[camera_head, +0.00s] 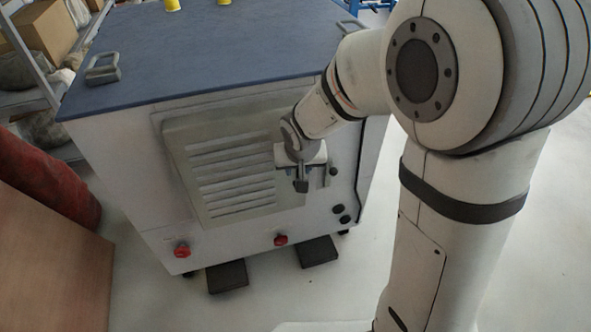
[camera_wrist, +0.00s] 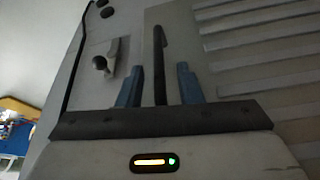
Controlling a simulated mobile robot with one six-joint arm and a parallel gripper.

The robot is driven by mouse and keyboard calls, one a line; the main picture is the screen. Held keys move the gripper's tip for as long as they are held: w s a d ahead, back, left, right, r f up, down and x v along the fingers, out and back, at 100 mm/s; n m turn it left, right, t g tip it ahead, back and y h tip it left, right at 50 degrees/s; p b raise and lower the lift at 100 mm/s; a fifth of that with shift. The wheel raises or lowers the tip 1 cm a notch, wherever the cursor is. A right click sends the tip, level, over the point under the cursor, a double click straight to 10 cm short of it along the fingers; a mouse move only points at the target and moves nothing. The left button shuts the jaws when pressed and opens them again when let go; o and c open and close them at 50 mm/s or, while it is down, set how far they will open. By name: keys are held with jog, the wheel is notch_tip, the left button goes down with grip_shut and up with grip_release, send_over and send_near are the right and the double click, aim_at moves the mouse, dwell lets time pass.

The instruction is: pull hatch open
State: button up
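The hatch (camera_head: 196,139) is a greenish-grey louvred panel on the front of a white machine cabinet, and it looks closed. Its slats also show in the wrist view (camera_wrist: 262,52). My gripper (camera_head: 302,180) is at the right side of the hatch in the head view. In the wrist view, a dark upright bar handle (camera_wrist: 160,58) stands between the two blue fingers of my gripper (camera_wrist: 161,85). The fingers are apart, with a gap visible on each side of the handle. A grey latch-like fitting (camera_wrist: 112,60) sits to the left. My arm and gripper hide part of the handle in the head view.
The cabinet has a blue top (camera_head: 210,55) and red knobs (camera_head: 182,251) low on its front. Dark foot pedals (camera_head: 228,276) lie on the floor below. A brown panel (camera_head: 50,262) and a red cylinder (camera_head: 45,180) stand at the left.

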grip_shut()
dwell(0.4)
